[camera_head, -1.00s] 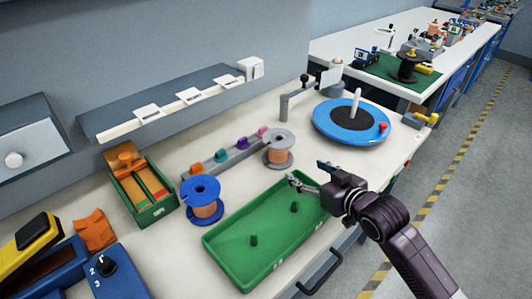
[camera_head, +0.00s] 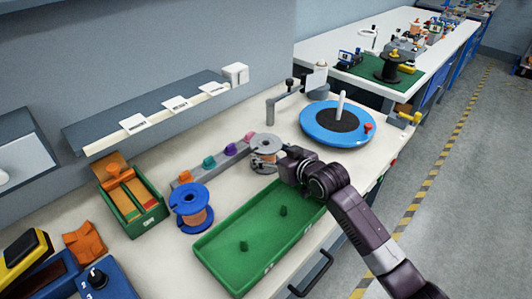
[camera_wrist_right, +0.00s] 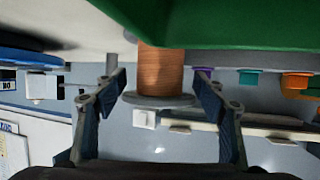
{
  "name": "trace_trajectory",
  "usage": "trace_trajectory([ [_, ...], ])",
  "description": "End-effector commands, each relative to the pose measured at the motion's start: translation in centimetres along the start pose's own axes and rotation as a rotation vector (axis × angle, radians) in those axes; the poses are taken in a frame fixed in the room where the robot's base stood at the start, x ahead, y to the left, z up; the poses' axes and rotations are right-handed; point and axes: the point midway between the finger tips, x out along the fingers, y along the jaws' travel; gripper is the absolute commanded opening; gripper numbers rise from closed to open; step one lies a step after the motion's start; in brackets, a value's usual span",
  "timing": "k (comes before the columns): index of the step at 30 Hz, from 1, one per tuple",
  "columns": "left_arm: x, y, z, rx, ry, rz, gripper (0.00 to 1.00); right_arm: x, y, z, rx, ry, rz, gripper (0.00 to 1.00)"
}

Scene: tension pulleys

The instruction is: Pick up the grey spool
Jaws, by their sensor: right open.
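The grey spool (camera_head: 264,146), wound with copper-coloured wire, stands upright on the white bench behind the green tray. My right gripper (camera_head: 282,158) is right beside it and hides part of its right side. In the right wrist view, upside down, the spool's copper winding (camera_wrist_right: 161,72) and grey flange show between the open fingers (camera_wrist_right: 162,88). A gap shows between each finger and the winding, and I cannot see any grip on it. My left gripper is not in view.
The green tray (camera_head: 225,262) with two pegs lies in front, under my right arm. A blue spool (camera_head: 190,205) stands to the left, and a rack with coloured knobs (camera_head: 208,162) behind. A blue turntable (camera_head: 319,134) stands to the right.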

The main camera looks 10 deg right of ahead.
Motion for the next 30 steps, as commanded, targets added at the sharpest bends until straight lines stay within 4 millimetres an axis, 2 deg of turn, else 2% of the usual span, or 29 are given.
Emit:
trace_trajectory([
  [6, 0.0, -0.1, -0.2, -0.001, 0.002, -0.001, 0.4, 2.4, 0.0, 0.0, 0.0, 0.0, 0.001, 0.64],
  [16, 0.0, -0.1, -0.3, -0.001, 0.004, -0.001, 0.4, 2.9, 0.0, 0.0, 0.0, 0.001, 0.0, 0.64],
  [30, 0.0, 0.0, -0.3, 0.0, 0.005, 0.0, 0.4, 2.9, 0.0, -0.1, 0.0, 0.003, 0.001, 0.14],
])
